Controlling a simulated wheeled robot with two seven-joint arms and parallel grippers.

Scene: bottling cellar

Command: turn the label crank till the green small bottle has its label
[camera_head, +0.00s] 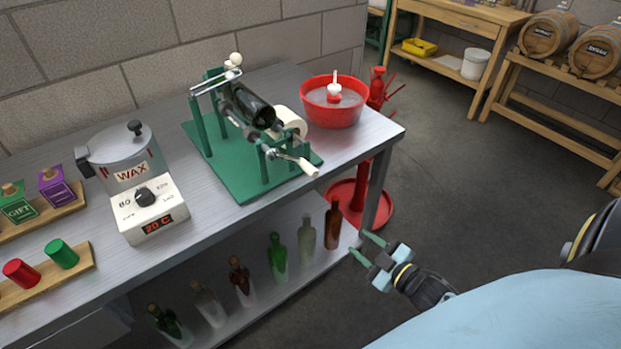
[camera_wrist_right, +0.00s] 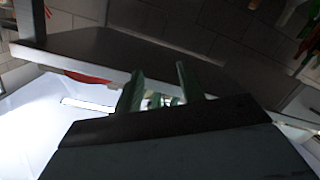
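The green labelling machine (camera_head: 225,160) stands on the bench, with a dark green bottle (camera_head: 252,106) lying in it. The bottle's visible side looks plain dark glass; its underside is hidden. A white label roll (camera_head: 291,122) sits beside the bottle. The crank (camera_head: 290,158) is at the machine's front right, its pale handle (camera_head: 308,168) pointing toward the bench's front edge. My right gripper (camera_head: 366,248) is open and empty, off the bench's front edge, to the lower right of the crank and apart from it. Its two green fingers show spread in the wrist view (camera_wrist_right: 158,85). My left gripper is not in view.
A wax pot (camera_head: 135,185) stands left of the machine and a red basin (camera_head: 334,108) right of it. Several bottles (camera_head: 277,256) stand on the shelf below. A red stand (camera_head: 358,205) is on the floor by the bench (camera_head: 225,245). Floor around my right gripper is clear.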

